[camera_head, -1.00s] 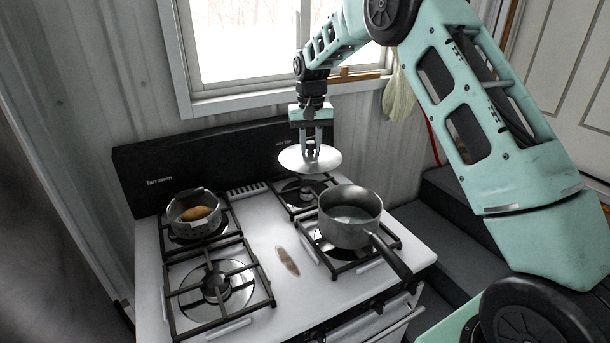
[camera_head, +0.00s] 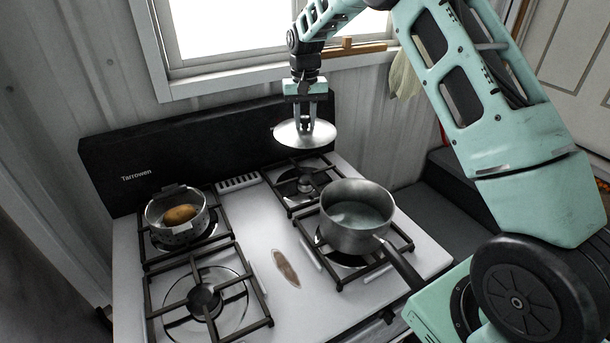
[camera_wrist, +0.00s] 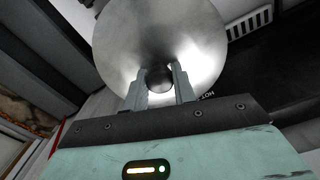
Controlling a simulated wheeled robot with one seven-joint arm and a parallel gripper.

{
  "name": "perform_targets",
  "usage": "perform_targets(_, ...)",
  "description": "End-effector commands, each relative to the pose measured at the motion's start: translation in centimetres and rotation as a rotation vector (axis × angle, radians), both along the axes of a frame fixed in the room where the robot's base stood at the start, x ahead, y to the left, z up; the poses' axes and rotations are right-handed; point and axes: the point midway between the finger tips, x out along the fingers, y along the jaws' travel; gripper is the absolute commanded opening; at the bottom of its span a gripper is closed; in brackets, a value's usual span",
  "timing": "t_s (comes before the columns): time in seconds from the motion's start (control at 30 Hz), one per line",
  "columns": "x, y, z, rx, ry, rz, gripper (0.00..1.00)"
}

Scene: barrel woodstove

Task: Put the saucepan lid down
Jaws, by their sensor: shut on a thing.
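The saucepan lid (camera_head: 305,136) is a round silver disc with a dark knob on top. My gripper (camera_head: 306,123) is shut on the knob and holds the lid level above the back right burner (camera_head: 303,181), apart from it. In the wrist view the lid (camera_wrist: 190,30) fills the top and my fingers (camera_wrist: 160,85) pinch its dark knob. The grey saucepan (camera_head: 356,222) stands uncovered on the front right burner, its handle pointing to the lower right. I can see into it.
A metal pot (camera_head: 176,222) with a brown potato-like thing (camera_head: 181,214) inside stands on the back left burner. The front left burner (camera_head: 205,302) is empty. The white stovetop (camera_head: 262,240) between the burners is clear apart from a brown stain. The black backboard (camera_head: 200,150) rises behind.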

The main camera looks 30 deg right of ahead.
Motion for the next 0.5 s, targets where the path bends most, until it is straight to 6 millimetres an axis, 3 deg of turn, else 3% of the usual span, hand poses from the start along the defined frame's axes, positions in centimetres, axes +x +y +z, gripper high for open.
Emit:
perform_targets(0.03,-0.1,0.0,-1.1,0.0,0.004,-0.001,0.0)
perform_targets(0.37,-0.1,0.0,-4.8,0.001,0.005,-0.001,0.0)
perform_targets(0.5,-0.2,0.0,-7.2,0.001,0.008,-0.001,0.0)
